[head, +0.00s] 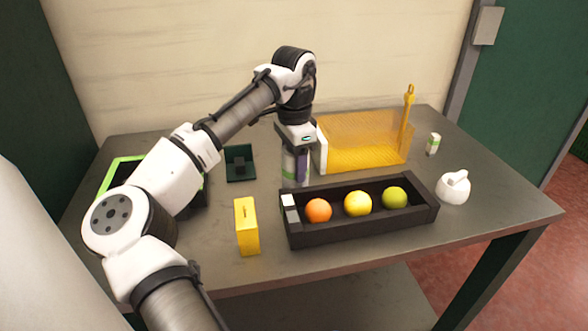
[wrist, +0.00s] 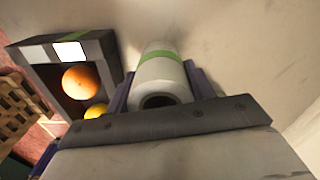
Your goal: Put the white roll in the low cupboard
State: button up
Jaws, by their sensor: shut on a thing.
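The white roll (wrist: 160,75), with a green band around it and a dark hole in its end, is between the two fingers of my gripper (wrist: 152,90) in the wrist view. In the head view my gripper (head: 295,172) points down over the table, behind the left end of the black tray. It is shut on the roll, which shows partly between the fingers as a pale shape (head: 289,166). I cannot tell whether the roll touches the table. I cannot make out a low cupboard in either view.
The black tray (head: 365,233) holds an orange, a yellow and a green fruit. An amber see-through bin (head: 365,140) stands behind it. A yellow box (head: 246,226), a small white can (head: 433,143) and a white pot (head: 453,190) stand on the table. The right front corner is clear.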

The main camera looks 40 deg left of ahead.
jog(key=o, duration=1)
jog(key=shift+r, duration=0.1)
